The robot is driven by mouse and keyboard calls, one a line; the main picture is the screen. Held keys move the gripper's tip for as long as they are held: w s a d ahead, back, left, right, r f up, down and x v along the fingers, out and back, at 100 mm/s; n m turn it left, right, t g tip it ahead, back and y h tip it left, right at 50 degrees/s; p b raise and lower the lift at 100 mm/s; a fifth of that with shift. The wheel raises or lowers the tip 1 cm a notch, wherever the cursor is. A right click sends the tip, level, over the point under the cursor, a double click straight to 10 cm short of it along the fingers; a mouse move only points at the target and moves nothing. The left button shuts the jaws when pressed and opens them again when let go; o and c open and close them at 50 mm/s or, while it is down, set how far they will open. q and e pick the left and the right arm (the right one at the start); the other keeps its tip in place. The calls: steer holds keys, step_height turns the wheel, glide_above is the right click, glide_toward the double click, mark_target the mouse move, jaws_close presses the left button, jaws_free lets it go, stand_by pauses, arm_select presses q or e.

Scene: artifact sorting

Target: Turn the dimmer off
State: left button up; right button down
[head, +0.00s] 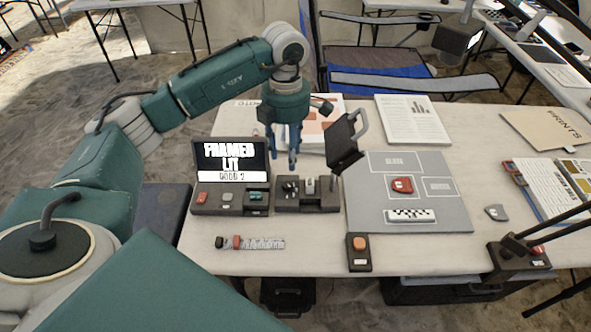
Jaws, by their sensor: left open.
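My left gripper (285,159) hangs over the table from above, fingers pointing down and apart, with nothing seen between them. Just below and slightly right of it sits a dark control box (322,207) with several small knobs or levers (309,186) on top. The dimmer is probably one of these controls, but I cannot tell which one or its setting. The fingertips look apart from the box. Left of it, a dark console (230,210) carries a screen (230,160) reading "FRAMED LIT" and red, grey and teal buttons. My right gripper is not in view.
A dark lamp-like head with a handle (343,150) stands close right of my gripper. A grey board (442,170) holds a red piece (402,185) and a checkered scale bar (409,215). An orange-button box (359,251) is at the front edge. Papers lie behind.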

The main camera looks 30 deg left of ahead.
mark_target(287, 184)
arm_select(q)
steer(key=shift+s+d+f, duration=0.1)
steer(key=shift+s+f, duration=0.3)
steer(key=shift+f, duration=0.2)
steer(key=shift+s+f, duration=0.4)
steer(key=shift+f, duration=0.15)
step_height(287, 184, down, 4)
steer(key=shift+w+r+p, duration=0.15)
steer(key=shift+r+p, duration=0.05)
steer(key=shift+p, duration=0.3)
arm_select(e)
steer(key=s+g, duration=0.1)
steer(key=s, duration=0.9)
arm_select(q)
step_height(287, 184, down, 4)
steer(key=shift+w+r, duration=0.1)
steer(key=shift+w, duration=0.05)
steer(key=c, duration=0.6)
jaws_close()
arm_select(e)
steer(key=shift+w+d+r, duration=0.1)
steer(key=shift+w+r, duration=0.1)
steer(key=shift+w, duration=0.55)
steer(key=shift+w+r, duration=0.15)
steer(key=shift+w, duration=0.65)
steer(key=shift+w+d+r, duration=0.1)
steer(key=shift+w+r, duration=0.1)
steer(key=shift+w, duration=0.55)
